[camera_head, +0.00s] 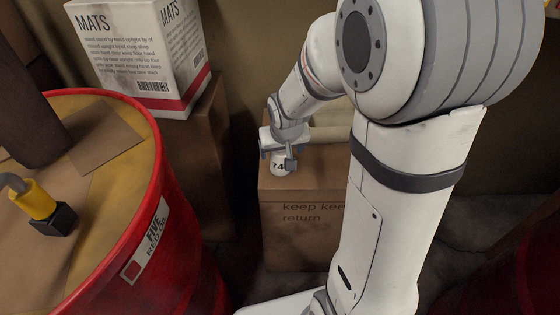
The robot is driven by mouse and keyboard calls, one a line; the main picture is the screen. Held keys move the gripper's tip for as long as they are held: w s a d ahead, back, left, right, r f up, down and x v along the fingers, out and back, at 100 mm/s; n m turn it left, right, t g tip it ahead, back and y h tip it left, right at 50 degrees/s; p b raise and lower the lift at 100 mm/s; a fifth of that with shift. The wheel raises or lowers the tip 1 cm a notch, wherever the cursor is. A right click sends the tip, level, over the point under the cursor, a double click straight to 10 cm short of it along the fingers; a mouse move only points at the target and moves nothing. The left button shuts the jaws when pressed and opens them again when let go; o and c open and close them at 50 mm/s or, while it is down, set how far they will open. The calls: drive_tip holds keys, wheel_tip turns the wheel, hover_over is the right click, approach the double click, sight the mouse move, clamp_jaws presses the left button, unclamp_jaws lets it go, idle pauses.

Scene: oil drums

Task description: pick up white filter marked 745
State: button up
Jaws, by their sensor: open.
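The white filter (277,167) stands on top of a brown cardboard box (291,234) in the middle of the picture. Its dark marking reads "74", and the rest is hidden behind a gripper finger. My gripper (279,157) is at the filter from above, with its fingers open around the filter's upper part. I cannot tell whether the fingers touch it. My white arm covers the right part of the box top.
A red oil drum (170,238) with a yellowish top fills the left, bearing a flat cardboard piece (103,140) and a yellow-and-black fitting (36,203). A white MATS box (140,50) stands on a brown box (203,150) behind. Another dark red drum (515,277) is at lower right.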

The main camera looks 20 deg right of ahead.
drive_tip(key=b+x, duration=0.1)
drive_tip(key=x, duration=0.3)
drive_tip(key=shift+w+a+r, duration=0.1)
drive_tip(key=shift+c, duration=0.6)
drive_tip(key=c, duration=1.1)
drive_tip(key=shift+r, duration=0.1)
